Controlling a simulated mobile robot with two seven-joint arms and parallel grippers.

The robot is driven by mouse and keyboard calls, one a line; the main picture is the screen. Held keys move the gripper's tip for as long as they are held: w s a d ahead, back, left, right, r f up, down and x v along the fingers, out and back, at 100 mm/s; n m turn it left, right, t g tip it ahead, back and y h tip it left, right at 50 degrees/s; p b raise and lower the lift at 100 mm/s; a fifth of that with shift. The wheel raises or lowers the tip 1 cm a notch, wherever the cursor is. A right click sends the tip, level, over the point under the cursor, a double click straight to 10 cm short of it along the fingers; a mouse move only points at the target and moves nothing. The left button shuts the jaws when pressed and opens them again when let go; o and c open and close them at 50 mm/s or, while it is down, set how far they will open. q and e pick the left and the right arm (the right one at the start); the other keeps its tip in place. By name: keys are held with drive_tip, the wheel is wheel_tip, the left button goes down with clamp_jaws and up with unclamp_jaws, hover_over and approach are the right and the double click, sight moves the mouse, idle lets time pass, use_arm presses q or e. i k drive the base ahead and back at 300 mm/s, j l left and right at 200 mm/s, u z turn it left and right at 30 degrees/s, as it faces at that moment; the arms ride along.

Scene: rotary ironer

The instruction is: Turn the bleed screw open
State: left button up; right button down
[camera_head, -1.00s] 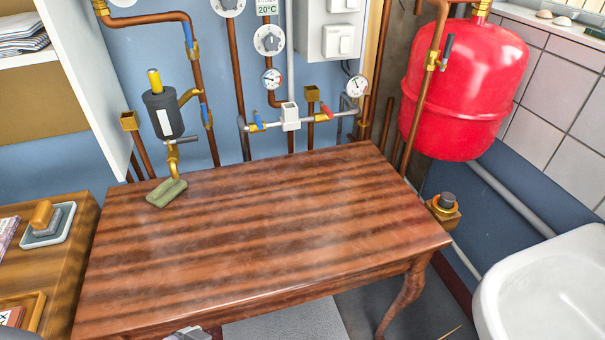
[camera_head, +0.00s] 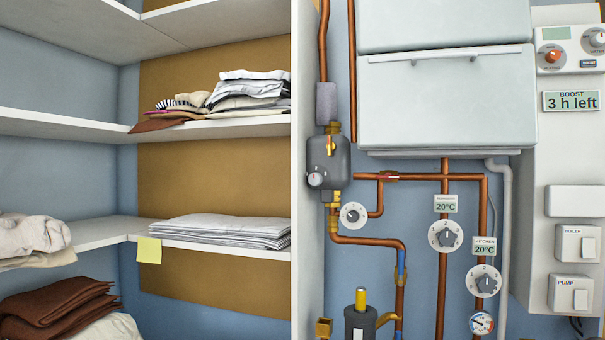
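I cannot tell for sure which part is the bleed screw. A dark grey body (camera_head: 328,165) sits on the copper pipe right of the shelf's side panel. It carries a small yellow lever or pin (camera_head: 330,147) and a round light grey knob (camera_head: 315,179) at its lower left. Below it, a dark cylinder (camera_head: 360,324) with an upright yellow top (camera_head: 361,299) is cut off by the bottom edge. Neither of my grippers is in view.
White shelves (camera_head: 215,127) with folded linen fill the left; their side panel (camera_head: 308,230) stands close beside the pipes. A white boiler (camera_head: 445,95) hangs upper right. Dials (camera_head: 446,236) and a switch panel (camera_head: 575,230) are at right.

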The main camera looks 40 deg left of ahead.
sight(331, 146)
drive_tip(key=u, duration=1.2)
